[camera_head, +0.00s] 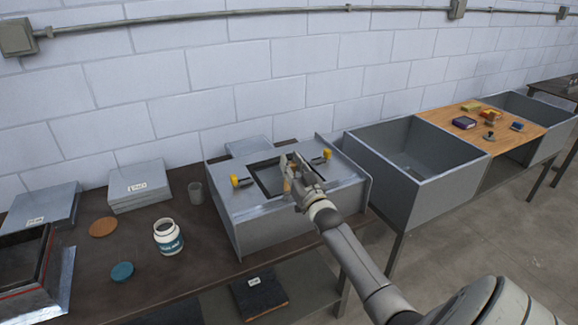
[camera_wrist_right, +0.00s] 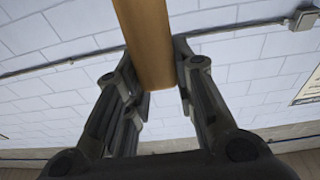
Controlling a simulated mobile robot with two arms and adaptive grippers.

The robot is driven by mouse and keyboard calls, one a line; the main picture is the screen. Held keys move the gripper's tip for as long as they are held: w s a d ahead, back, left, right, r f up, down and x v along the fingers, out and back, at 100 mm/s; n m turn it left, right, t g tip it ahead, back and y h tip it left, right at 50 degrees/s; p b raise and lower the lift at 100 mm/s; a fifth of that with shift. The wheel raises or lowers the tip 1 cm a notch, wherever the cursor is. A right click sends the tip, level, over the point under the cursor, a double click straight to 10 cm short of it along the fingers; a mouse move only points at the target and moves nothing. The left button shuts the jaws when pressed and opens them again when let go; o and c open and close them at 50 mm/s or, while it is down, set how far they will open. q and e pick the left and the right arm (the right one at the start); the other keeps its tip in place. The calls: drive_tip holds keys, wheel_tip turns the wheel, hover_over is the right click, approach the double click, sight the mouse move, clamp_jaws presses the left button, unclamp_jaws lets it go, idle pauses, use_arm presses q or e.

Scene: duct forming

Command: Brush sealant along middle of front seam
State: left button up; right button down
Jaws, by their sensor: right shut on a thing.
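The grey sheet-metal duct box (camera_head: 262,236) stands on the dark bench, with a flanged top and a dark rectangular opening. Its front seam (camera_head: 290,205) runs along the upper front edge, partly hidden by my right arm. My right gripper (camera_head: 291,168) is above the top of the box. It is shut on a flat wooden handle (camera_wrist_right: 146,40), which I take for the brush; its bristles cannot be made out. An open white sealant jar (camera_head: 168,238) with a teal label stands left of the box. My left gripper is not in view.
Two yellow-knobbed clamps (camera_head: 327,154) sit on the box top. An open metal bin (camera_head: 375,165) stands to the right.

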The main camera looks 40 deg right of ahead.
drive_tip(key=shift+f, duration=0.15)
drive_tip(key=shift+s+d+b, duration=0.2)
drive_tip(key=shift+d, duration=0.6)
drive_tip(key=shift+s+d+b, duration=0.15)
drive_tip(key=shift+s+d, duration=0.05)
drive_tip(key=shift+d, duration=0.65)
drive_tip(key=shift+s+d+b, duration=0.15)
drive_tip(key=shift+d+b, duration=0.15)
drive_tip(key=shift+d, duration=0.35)
drive_tip(key=shift+s+d+b, duration=0.15)
drive_tip(key=shift+d+b, duration=0.15)
drive_tip(key=shift+d, duration=0.45)
drive_tip(key=shift+s+d+b, duration=0.2)
drive_tip(key=shift+d+b, duration=0.15)
drive_tip(key=shift+d, duration=0.35)
drive_tip(key=shift+s+d+b, duration=0.2)
drive_tip(key=shift+d+b, duration=0.1)
drive_tip(key=shift+d, duration=0.4)
